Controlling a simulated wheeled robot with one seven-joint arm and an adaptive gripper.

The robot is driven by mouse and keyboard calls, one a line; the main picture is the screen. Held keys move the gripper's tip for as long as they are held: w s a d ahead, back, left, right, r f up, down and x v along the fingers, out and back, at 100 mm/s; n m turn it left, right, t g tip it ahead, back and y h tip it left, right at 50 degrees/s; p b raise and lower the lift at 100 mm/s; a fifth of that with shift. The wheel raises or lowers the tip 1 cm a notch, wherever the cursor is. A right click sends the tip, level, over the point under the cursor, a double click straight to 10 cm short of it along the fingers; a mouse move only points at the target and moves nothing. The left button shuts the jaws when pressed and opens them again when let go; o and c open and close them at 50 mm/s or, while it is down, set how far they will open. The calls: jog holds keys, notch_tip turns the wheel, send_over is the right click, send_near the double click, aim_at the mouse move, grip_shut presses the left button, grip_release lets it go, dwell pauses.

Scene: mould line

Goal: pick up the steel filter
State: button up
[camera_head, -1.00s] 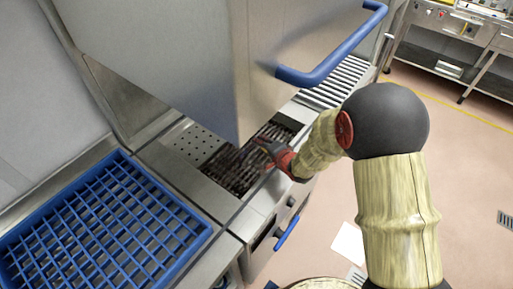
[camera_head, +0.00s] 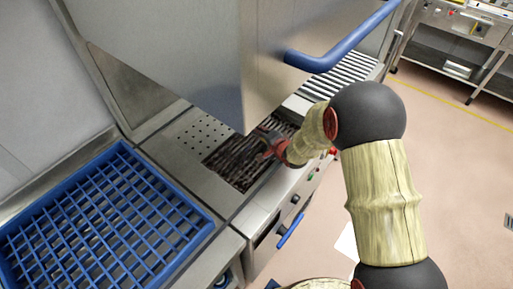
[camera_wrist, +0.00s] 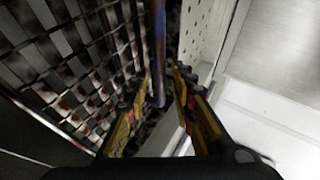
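The steel filter (camera_head: 238,162) looks like a dark, stained, slatted grid in the well of the steel counter, under the raised hood. Part of it is hidden by the hood and my arm. My gripper (camera_head: 268,142) is low over the grid. In the wrist view the filter (camera_wrist: 62,62) fills the left side. A thin dark bar (camera_wrist: 158,50) runs down between the two fingers of my gripper (camera_wrist: 157,92). The fingers are apart, with gaps showing beside the bar. I cannot tell whether the bar is part of the filter.
A blue grid basket (camera_head: 205,222) sits on the counter at the left. The steel hood (camera_head: 180,50) with its blue handle (camera_head: 335,58) hangs close above my gripper. A perforated plate (camera_head: 198,132) lies beside the filter. Open floor (camera_head: 450,160) is at the right.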

grip_shut()
dwell(0.6)
